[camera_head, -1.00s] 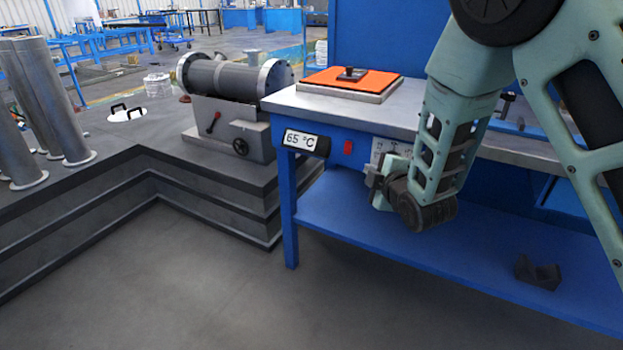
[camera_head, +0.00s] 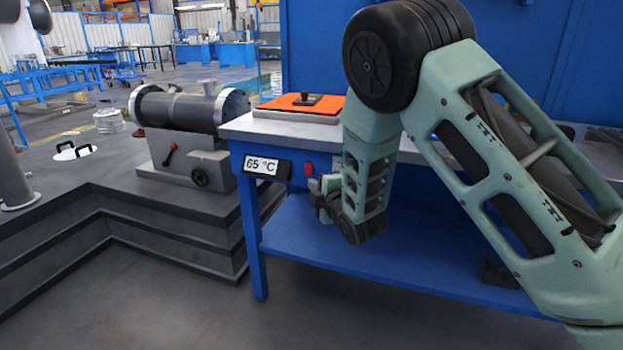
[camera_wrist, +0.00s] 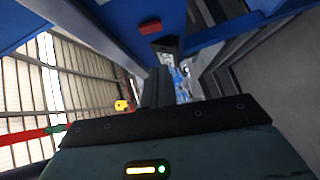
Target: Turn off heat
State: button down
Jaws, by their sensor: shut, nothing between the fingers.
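The blue workbench carries a display reading 65 °C (camera_head: 262,166) on its front, left of a small red switch (camera_head: 309,169). A red part, seemingly the same switch, shows in the wrist view (camera_wrist: 150,26) on a blue surface beyond the fingers. An orange plate (camera_head: 275,102) with a black knob lies on the bench top. My gripper (camera_head: 316,196) is just below and right of the switch, apart from it in the wrist view. Its dark fingers (camera_wrist: 157,76) are shut and empty. My arm hides the bench front to the right of the switch.
The bench top (camera_head: 250,126) overhangs my gripper, and a blue lower shelf (camera_head: 315,240) lies below it. A machine with a horizontal cylinder (camera_head: 180,110) stands on a dark stepped platform at left. Floor in front is clear.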

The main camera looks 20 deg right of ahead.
aim_at(308, 172)
jog(key=shift+w+d+f+b, duration=0.2)
jog(key=shift+w+d+f, duration=0.05)
jog(key=shift+w, duration=1.15)
jog(key=shift+w+d+f+b, duration=0.2)
jog(key=shift+w+d, duration=0.05)
jog(key=shift+w, duration=1.1)
jog(key=shift+w+d+f+b, duration=0.2)
jog(key=shift+w+d+f, duration=0.05)
jog(key=shift+w, duration=1.15)
jog(key=shift+w+d+f+n+t+b, duration=0.15)
jog(key=shift+f+n+t+b, duration=0.25)
jog(key=shift+b, duration=0.7)
jog(key=shift+w+b, duration=0.1)
jog(key=shift+b, duration=0.3)
jog(key=shift+d+r+p, duration=0.1)
jog(key=shift+r+p, duration=0.2)
